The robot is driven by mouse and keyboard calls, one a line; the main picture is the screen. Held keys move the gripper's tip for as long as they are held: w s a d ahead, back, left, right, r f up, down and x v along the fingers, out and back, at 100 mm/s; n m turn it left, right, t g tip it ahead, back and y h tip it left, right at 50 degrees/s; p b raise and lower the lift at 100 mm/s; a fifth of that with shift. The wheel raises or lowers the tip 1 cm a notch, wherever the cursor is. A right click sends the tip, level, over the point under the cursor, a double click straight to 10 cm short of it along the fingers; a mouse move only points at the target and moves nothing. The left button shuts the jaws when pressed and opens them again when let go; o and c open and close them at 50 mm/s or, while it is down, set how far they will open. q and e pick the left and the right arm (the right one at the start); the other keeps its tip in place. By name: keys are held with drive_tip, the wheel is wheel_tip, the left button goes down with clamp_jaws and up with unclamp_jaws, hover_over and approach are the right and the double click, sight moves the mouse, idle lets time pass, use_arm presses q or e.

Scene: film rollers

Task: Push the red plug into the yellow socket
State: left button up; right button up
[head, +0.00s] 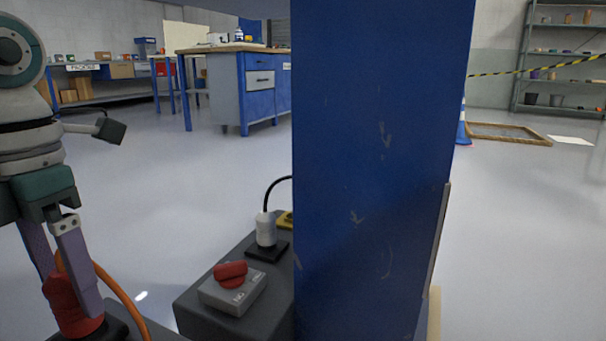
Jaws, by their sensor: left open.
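The red plug (66,313), with an orange cable, stands at the lower left on a dark base. My left gripper (70,296) points down over it. Its fingers are open, one on each side of the plug; I cannot tell whether they touch it. A small yellow part (285,219), which may be the yellow socket, shows at the back of a dark grey box; a blue post hides most of it. My right gripper is not in view.
The scratched blue post (380,160) blocks the middle of the view. The dark grey box (200,308) carries a red rotary switch (231,274) and a white plug (265,230) with a black cable. A blue workbench (250,90) stands behind, with open floor before it.

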sight(77, 306)
use_arm(q)
wheel_tip(77, 306, down, 4)
drive_tip(key=shift+f+b, duration=0.15)
drive_tip(key=shift+b, duration=0.55)
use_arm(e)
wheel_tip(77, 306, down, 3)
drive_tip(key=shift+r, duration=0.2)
use_arm(q)
drive_tip(key=shift+p, duration=0.5)
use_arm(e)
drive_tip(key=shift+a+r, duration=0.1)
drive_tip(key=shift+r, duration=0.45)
use_arm(q)
clamp_jaws()
idle(0.4)
drive_tip(key=shift+r+p, duration=2.9)
drive_tip(key=shift+r, duration=0.15)
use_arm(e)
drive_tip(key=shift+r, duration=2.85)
